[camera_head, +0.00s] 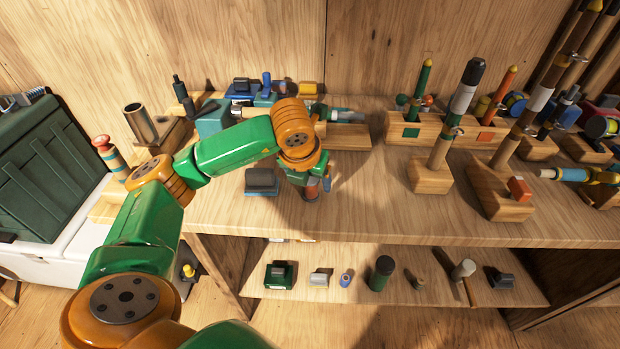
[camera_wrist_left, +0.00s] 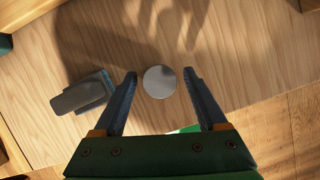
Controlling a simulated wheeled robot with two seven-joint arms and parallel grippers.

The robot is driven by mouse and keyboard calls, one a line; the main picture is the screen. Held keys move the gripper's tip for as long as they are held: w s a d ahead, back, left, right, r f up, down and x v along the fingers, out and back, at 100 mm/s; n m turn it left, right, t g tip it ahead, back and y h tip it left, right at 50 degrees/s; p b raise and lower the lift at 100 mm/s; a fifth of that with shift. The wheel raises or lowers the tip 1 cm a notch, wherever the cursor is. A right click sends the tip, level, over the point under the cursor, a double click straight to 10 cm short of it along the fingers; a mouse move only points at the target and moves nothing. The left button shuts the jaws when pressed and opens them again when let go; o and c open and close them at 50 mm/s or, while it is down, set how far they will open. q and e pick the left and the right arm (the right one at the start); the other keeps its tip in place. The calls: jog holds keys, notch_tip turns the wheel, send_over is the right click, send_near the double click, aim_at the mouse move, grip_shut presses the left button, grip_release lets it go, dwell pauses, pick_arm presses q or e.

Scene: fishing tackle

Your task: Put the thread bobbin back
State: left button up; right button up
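My left gripper (camera_head: 314,190) points down over the front part of the bench top, and its arm hides part of the bench behind it. In the left wrist view the left gripper (camera_wrist_left: 160,78) is open. A round pale grey disc (camera_wrist_left: 160,82) shows between its fingertips, with a gap on each side. It looks like the top end of an upright small object, perhaps the thread bobbin; I cannot tell for sure. In the head view this spot is mostly hidden by the gripper. My right gripper is not in view.
A dark grey block on a blue base (camera_head: 262,181) stands just left of the gripper; it also shows in the left wrist view (camera_wrist_left: 84,94). Wooden rod stands (camera_head: 430,175) are at the right. A lower shelf (camera_head: 330,292) holds several small items. The bench between gripper and stands is clear.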

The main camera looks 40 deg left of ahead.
pick_arm(q)
jog(key=v, duration=0.6)
jog(key=shift+r, duration=0.2)
jog(key=p, duration=0.2)
send_near(311, 179)
jog(key=shift+v, duration=1.05)
jog(key=shift+a, duration=0.1)
